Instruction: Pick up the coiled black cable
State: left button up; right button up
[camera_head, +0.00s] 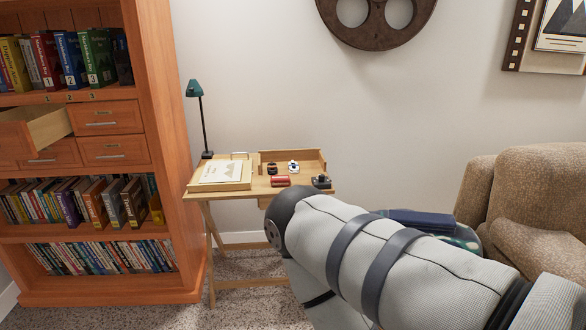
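A small black object (271,168) stands in the tray-like back part of the small wooden desk (258,190); it may be the coiled black cable, but it is too small to be sure. Another small dark item (321,181) lies near the desk's right front corner. A red item (280,181) and a white and blue item (293,167) lie between and beside them. My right arm crosses the lower right of the view, and its gripper does not show. My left gripper is also out of view.
A wooden bookcase (173,150) stands left of the desk, with one drawer (35,128) pulled out. A green lamp (195,88) and a framed sheet (222,173) are on the desk's left side. A brown armchair (535,200) stands at right. Speckled carpet shows below the desk.

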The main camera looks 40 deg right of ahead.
aim_at(272, 167)
jog(key=i+l+z, duration=0.2)
jog(key=z, duration=0.25)
jog(key=i+z, duration=0.6)
jog(key=z, duration=0.25)
jog(key=i+z, duration=0.4)
jog(key=i+j+z, duration=0.15)
jog(key=z, duration=0.3)
jog(key=j, duration=0.1)
